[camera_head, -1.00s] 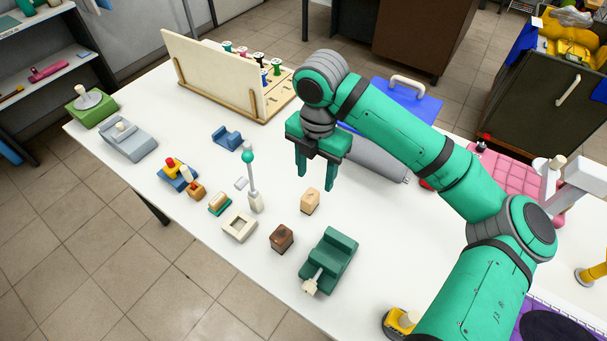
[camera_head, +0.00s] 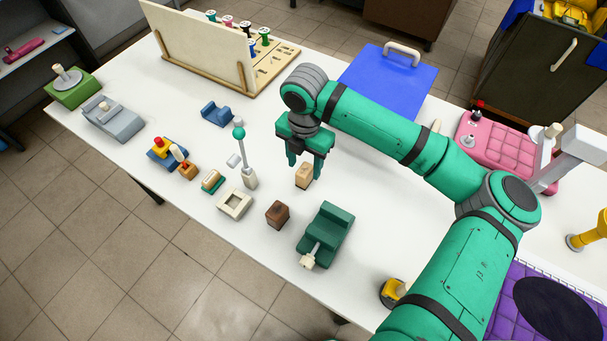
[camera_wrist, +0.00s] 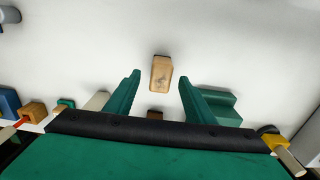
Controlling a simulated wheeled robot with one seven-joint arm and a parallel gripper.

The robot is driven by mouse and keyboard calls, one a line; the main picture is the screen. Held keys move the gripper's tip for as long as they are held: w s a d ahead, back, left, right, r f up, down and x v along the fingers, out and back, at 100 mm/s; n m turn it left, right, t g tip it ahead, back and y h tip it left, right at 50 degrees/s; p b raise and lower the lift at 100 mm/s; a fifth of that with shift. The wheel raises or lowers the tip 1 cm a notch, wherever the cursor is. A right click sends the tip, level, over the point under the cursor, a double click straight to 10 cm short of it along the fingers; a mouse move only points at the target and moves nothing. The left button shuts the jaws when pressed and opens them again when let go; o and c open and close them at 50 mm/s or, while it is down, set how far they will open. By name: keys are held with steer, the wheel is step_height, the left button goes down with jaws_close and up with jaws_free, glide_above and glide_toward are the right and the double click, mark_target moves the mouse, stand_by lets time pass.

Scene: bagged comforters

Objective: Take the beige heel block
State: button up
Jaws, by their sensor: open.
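The beige heel block (camera_head: 304,175) stands on the white table, right of the middle of the small items. In the wrist view the beige heel block (camera_wrist: 161,73) lies between and just beyond the two fingertips, with white table around it. My gripper (camera_head: 304,170) is open, pointing down, with its fingers above and around the back of the block in the head view. In the wrist view my gripper (camera_wrist: 158,76) has nothing between its fingers that it touches. Whether the fingertips are level with the block is hard to tell.
A brown block (camera_head: 277,214) and a dark green vise-like piece (camera_head: 328,232) stand near the block. A white square frame (camera_head: 234,204) and a rod with a teal ball (camera_head: 240,132) are to the left. A blue board (camera_head: 385,85) lies behind.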

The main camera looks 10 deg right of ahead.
mark_target(305, 170)
steer(key=shift+s+d+f, duration=0.1)
steer(key=shift+f, duration=0.45)
steer(key=c, duration=1.2)
steer(key=shift+o, duration=0.2)
steer(key=shift+r, duration=0.1)
step_height(305, 170, up, 10)
